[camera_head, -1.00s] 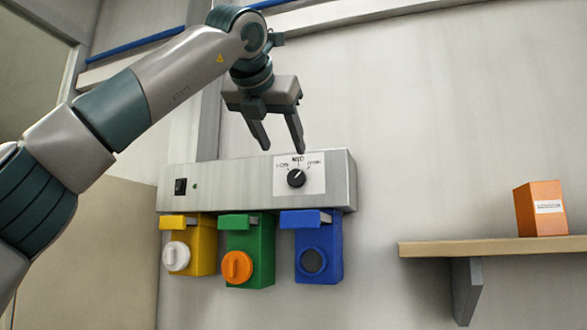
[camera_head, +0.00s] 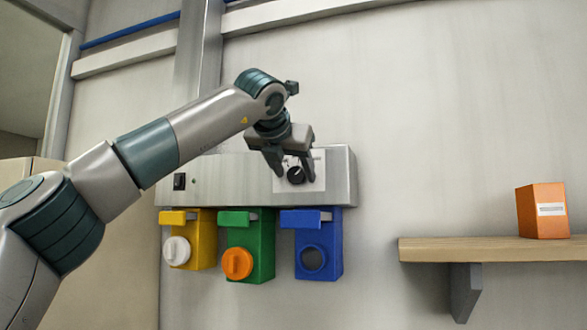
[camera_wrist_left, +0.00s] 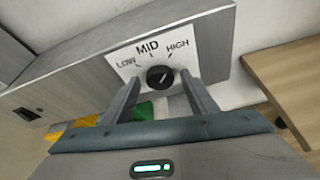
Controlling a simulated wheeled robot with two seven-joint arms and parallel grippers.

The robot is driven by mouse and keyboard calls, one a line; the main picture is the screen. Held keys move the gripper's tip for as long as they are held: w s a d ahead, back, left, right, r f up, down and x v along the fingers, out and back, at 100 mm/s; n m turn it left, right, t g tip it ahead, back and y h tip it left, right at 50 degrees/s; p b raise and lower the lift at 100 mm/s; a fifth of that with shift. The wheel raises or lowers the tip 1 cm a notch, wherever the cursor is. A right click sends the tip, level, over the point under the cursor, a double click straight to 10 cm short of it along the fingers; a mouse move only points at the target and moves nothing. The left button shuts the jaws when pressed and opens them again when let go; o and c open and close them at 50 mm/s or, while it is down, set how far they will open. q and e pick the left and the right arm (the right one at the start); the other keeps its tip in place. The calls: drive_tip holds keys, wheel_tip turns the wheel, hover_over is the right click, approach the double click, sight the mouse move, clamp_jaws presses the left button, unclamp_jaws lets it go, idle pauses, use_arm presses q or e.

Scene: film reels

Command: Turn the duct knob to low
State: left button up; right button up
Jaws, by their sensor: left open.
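The duct knob (camera_head: 296,175) is a round black dial on a white plate (camera_head: 318,182) on the front of a grey wall box (camera_head: 236,177). In the left wrist view the knob (camera_wrist_left: 160,77) sits under the labels LOW, MID and HIGH. Its white pointer mark is small there, and I cannot tell for sure which label it points at. My left gripper (camera_head: 294,178) is open, with one finger on each side of the knob. In the left wrist view its fingers (camera_wrist_left: 161,98) flank the knob with gaps showing. My right gripper is not in view.
Yellow (camera_head: 205,240), green (camera_head: 264,245) and blue (camera_head: 333,245) units hang below the box. A black switch (camera_head: 179,181) is at its left end. A wooden shelf (camera_head: 480,250) with an orange box (camera_head: 541,210) is at the right. The wall between is clear.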

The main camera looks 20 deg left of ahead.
use_arm(q)
drive_tip(key=c, duration=1.1)
drive_tip(key=shift+o, duration=0.2)
